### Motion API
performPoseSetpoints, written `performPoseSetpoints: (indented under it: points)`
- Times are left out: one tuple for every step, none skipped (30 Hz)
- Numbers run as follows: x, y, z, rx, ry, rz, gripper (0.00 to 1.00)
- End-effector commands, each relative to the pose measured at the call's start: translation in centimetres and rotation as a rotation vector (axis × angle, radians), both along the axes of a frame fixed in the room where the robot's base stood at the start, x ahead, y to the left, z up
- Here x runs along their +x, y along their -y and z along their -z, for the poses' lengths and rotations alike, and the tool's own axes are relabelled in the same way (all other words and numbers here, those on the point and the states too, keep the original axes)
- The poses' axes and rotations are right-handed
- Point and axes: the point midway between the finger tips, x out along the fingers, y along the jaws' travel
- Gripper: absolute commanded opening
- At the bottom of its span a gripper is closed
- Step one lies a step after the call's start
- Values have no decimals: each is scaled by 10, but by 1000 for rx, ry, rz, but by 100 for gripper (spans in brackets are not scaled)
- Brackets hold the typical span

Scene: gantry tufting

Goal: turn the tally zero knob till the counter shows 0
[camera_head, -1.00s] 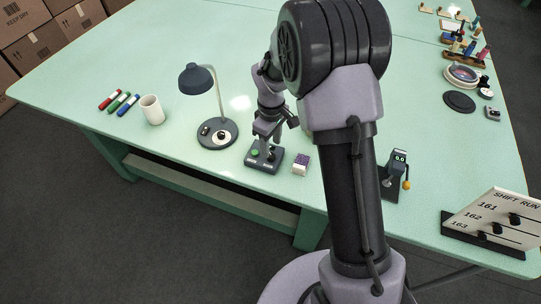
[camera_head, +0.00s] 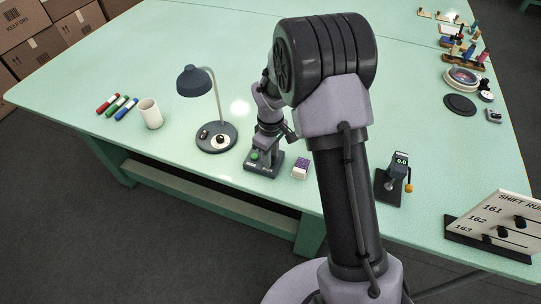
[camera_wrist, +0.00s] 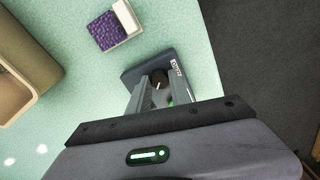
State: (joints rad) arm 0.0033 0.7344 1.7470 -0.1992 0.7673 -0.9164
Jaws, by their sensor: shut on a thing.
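A small dark control box (camera_head: 258,170) with a green button (camera_head: 254,155) stands near the table's front edge. My gripper (camera_head: 267,152) is down over the box. In the wrist view the box (camera_wrist: 135,73) carries a small label (camera_wrist: 178,68), too small to read surely. My gripper (camera_wrist: 160,88) is shut on a black knob (camera_wrist: 158,80) with a white mark, one finger on each side. The green button is mostly hidden there. A dark device (camera_head: 399,164) with a small green display and an orange-ended crank stands to the right. Its figures are too small to read.
A purple-topped white block (camera_head: 301,167) stands close right of the box, also in the wrist view (camera_wrist: 108,30). A desk lamp (camera_head: 215,137), a white mug (camera_head: 150,113) and several markers are left. The SHIFT RUN board (camera_head: 500,222) is at the right corner.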

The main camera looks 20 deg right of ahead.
Motion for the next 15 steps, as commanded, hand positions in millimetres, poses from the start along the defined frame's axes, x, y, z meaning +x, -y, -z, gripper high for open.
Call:
performPoseSetpoints:
  points:
    - [0,0,0,0,0,5,0]
    - [0,0,0,0,0,11,0]
    - [0,0,0,0,0,19,0]
    - [0,0,0,0,0,28,0]
    - [0,0,0,0,0,38,0]
    - [0,0,0,0,0,56,0]
    - [0,0,0,0,0,71,0]
    - [0,0,0,0,0,88,0]
    - [0,0,0,0,0,114,0]
    - [0,0,0,0,0,135,0]
    - [0,0,0,0,0,158,0]
    - [0,0,0,0,0,190,0]
    - [0,0,0,0,0,217,0]
    - [0,0,0,0,0,244,0]
    - [0,0,0,0,0,281,0]
